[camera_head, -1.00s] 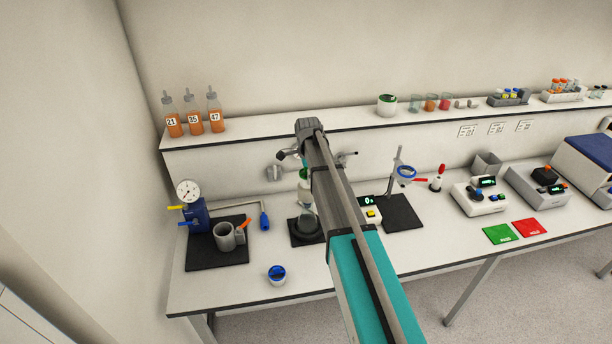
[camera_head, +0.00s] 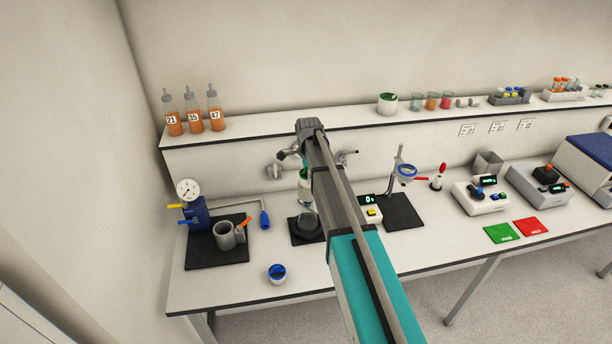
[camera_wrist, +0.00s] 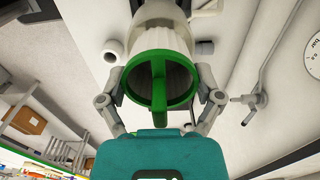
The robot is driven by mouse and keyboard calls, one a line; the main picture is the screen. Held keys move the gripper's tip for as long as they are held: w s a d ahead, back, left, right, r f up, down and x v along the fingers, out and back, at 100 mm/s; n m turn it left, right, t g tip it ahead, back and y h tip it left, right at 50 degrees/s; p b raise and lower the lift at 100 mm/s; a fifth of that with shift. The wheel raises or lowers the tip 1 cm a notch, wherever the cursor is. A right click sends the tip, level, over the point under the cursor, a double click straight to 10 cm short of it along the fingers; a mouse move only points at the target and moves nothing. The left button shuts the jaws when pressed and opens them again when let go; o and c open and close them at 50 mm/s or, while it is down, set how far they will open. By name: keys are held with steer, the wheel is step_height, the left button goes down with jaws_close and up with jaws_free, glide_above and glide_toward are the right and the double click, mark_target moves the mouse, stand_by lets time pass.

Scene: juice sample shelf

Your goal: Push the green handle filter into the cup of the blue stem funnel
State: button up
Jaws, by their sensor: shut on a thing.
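The green handle filter (camera_wrist: 133,82) fills the middle of the wrist view, with a green rim and a green bar across its pale cup. My gripper (camera_wrist: 160,98) is shut on it, one finger at each side. In the head view a green and white piece (camera_head: 304,178) shows beside my arm, partly hidden by it. A blue-rimmed funnel-like piece (camera_head: 407,171) sits on a stand to the right. Its stem is too small to make out, so I cannot tell whether it is the blue stem funnel. A black base (camera_head: 296,234) lies below the green piece.
A blue device with a gauge (camera_head: 193,212) and grey cup (camera_head: 225,236) stands left. Bottles (camera_head: 191,113) line the back shelf.

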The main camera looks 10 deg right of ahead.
steer(key=shift+f+b, duration=1.6)
steer(key=shift+f, duration=0.05)
stand_by(1.2)
steer(key=shift+r, duration=0.2)
steer(key=shift+r+p, duration=0.6)
steer(key=shift+p, duration=0.25)
steer(key=shift+r, duration=0.1)
steer(key=shift+r+p, duration=0.7)
steer(key=shift+p, duration=0.1)
steer(key=shift+r, duration=0.3)
steer(key=shift+f+b, duration=1.4)
steer(key=shift+f, duration=0.3)
stand_by(1.2)
